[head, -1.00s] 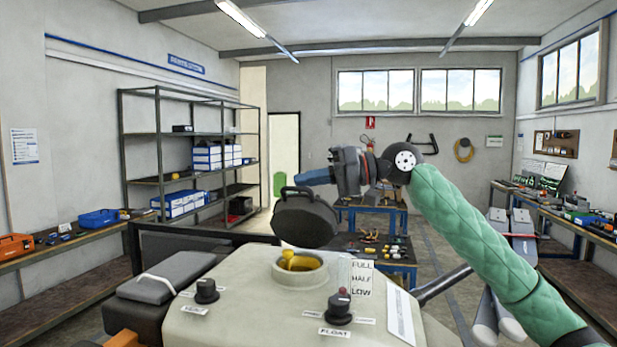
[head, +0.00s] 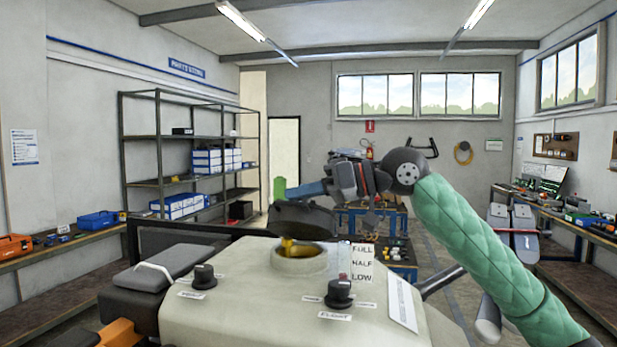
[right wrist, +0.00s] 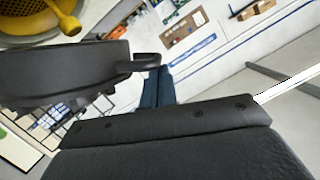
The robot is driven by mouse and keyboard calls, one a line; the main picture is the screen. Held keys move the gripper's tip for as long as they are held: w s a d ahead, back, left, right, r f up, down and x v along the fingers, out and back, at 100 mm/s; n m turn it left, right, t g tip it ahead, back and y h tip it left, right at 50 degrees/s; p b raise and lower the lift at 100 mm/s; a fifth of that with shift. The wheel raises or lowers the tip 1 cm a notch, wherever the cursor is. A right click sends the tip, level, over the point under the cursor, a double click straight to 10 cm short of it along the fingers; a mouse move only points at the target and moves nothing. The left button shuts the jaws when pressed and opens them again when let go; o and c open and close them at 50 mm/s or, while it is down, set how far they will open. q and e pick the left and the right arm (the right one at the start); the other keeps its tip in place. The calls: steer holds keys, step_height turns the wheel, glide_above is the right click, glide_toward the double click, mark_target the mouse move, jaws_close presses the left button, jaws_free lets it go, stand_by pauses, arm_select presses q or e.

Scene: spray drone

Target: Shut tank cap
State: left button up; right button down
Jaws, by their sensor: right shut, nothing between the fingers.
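The tank cap (head: 302,219) is a round dark lid with a handle. It is tilted over the filler neck (head: 318,262) of the pale tank (head: 250,305), with a gap between them. A yellow strainer (head: 297,249) shows in the opening. My right gripper (head: 291,193) is shut and empty, its blue fingers just above the cap at its far side. In the right wrist view the cap (right wrist: 60,75) and its handle lie beside the blue fingers (right wrist: 157,86); I cannot tell if they touch. The strainer (right wrist: 40,22) shows at top left. My left gripper is not in view.
Two black knobs, one at left (head: 204,277) and one at right (head: 340,292), stand up from the tank top. A level label (head: 361,263) stands beside the neck. A dark strapped pad (head: 160,271) lies at left. A blue workbench (head: 395,250) stands behind.

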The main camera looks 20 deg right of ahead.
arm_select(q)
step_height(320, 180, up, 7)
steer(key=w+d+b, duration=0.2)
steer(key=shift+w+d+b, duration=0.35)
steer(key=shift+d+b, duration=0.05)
arm_select(e)
step_height(320, 180, down, 5)
steer(key=s+a+n, duration=0.1)
steer(key=s+n, duration=0.1)
steer(key=n, duration=0.1)
steer(key=shift+s+a+f+t+h, duration=0.15)
steer(key=shift+s+a+t+h, duration=0.2)
steer(key=shift+a+t+h, duration=0.05)
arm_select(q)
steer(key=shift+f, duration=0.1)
